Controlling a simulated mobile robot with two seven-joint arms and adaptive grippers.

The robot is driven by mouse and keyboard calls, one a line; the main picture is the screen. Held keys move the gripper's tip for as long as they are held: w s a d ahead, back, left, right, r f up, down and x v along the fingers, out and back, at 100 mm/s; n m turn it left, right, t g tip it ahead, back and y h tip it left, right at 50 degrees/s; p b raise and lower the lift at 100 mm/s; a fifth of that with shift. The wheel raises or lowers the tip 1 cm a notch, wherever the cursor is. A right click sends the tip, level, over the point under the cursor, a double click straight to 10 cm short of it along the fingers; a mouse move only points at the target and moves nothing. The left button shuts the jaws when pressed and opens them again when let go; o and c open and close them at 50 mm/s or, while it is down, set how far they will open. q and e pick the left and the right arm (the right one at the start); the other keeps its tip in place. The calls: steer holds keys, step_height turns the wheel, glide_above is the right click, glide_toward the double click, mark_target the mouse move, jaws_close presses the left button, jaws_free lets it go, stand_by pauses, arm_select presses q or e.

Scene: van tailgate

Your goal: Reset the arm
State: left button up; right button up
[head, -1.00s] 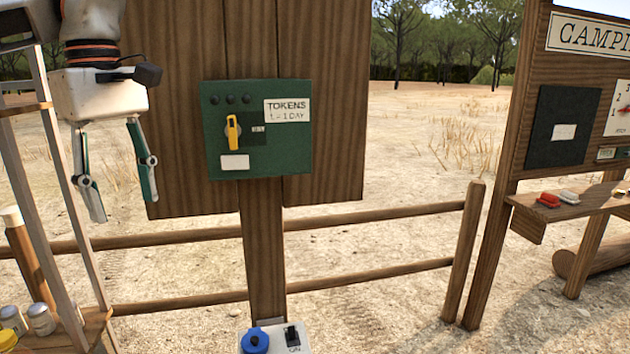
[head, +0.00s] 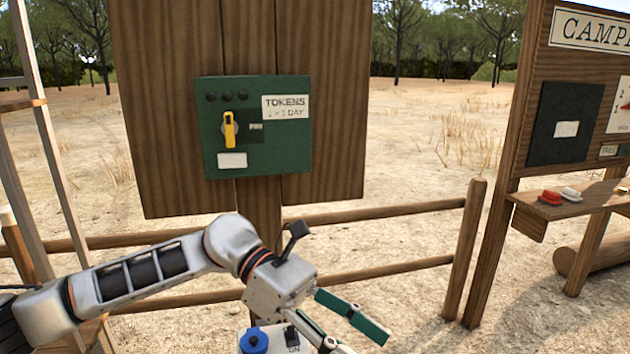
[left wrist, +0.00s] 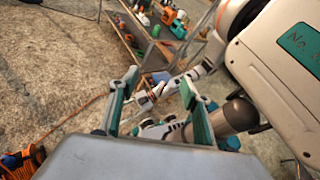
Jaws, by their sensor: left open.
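My left gripper (head: 362,335) is at the bottom middle of the head view, its arm reaching in from the left. Its two green-and-grey fingers are spread and nothing is between them. In the left wrist view the open fingers (left wrist: 158,88) point towards my own body parts. In the head view the gripper is below and right of the green token box (head: 256,160), apart from it. The box has a yellow handle (head: 229,130) standing upright.
A white box (head: 246,328) with a blue knob and an ON switch sits just beside my left gripper, partly hidden by it. A wooden rail fence (head: 400,212) runs behind. A camping board (head: 528,140) with a shelf stands at right. A shelf rack is at left.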

arm_select(q)
steer(key=w+d+r+n+t+h, duration=0.1)
steer(key=w+d+n+t+h, duration=0.25)
steer(key=n+t+h, duration=0.7)
steer(key=w+a+f+n+t+y, duration=0.1)
steer(key=w+a+f+n+t, duration=0.25)
steer(key=n, duration=0.55)
steer(key=w+a+f+n+t+y, duration=0.25)
steer(key=n+t, duration=0.25)
steer(key=n, duration=0.5)
steer(key=w+a+f+n+t+y, duration=0.1)
steer(key=a+f+n+t+y, duration=0.1)
steer(key=a+f+n+y, duration=0.45)
steer(key=a+f+n+t+y, duration=0.35)
steer(key=f+n, duration=0.45)
steer(key=f, duration=0.3)
steer(key=s+a+f+n+g+y, duration=0.3)
steer(key=s+a+f, duration=0.4)
steer(key=f, duration=0.4)
steer(key=s+a+f+n+g+y, duration=0.3)
steer(key=s+a+f+n, duration=0.3)
steer(key=s+f, duration=0.3)
steer(key=shift+a+f+y, duration=0.4)
steer(key=shift+a+f, duration=0.25)
steer(key=shift+f, duration=0.2)
arm_select(e)
steer(key=shift+w+a+r, duration=0.35)
steer(key=shift+a+r, duration=0.25)
steer(key=shift+r, duration=0.2)
